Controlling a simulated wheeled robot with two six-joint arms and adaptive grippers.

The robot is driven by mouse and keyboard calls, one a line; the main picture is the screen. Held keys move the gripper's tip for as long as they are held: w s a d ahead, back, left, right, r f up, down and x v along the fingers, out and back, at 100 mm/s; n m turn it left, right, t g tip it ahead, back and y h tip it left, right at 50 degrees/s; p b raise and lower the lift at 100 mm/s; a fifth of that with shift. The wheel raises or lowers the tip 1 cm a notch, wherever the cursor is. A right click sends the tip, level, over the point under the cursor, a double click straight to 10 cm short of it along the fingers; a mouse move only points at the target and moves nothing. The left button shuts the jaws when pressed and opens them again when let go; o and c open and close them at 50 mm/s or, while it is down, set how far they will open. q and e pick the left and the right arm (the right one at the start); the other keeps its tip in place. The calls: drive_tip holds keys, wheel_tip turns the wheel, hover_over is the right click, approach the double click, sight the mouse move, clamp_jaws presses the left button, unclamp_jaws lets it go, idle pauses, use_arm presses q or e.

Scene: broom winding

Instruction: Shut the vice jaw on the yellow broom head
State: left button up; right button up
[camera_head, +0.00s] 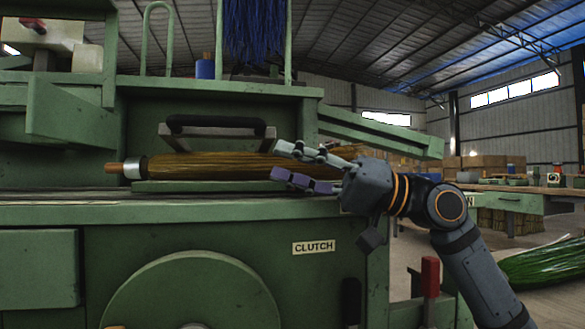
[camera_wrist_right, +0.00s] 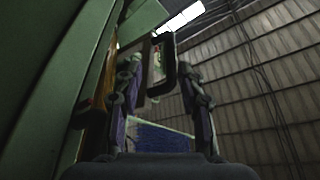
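The yellow broom head (camera_head: 210,165) lies on its side on the green bed of the machine, its wooden handle end pointing left. Above it is the vice jaw (camera_head: 200,145), a flat metal bar with a black handle (camera_head: 215,121) on top. In the head view the bar's lower edge meets the top of the bristles; I cannot tell whether they touch. My right gripper (camera_head: 278,160) is open at the right end of the broom head. In the right wrist view the black handle (camera_wrist_right: 169,62) shows between and beyond the open fingers. My left gripper is not in view.
The green machine table (camera_head: 150,213) carries a CLUTCH label (camera_head: 313,247) and a large round wheel (camera_head: 190,295) below. A green sloping arm (camera_head: 385,132) juts out above my right wrist. Blue bristles (camera_head: 254,30) hang above. Green bristles (camera_head: 545,262) lie at the right.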

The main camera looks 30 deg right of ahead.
wheel_tip(320, 180, up, 10)
idle(0.7)
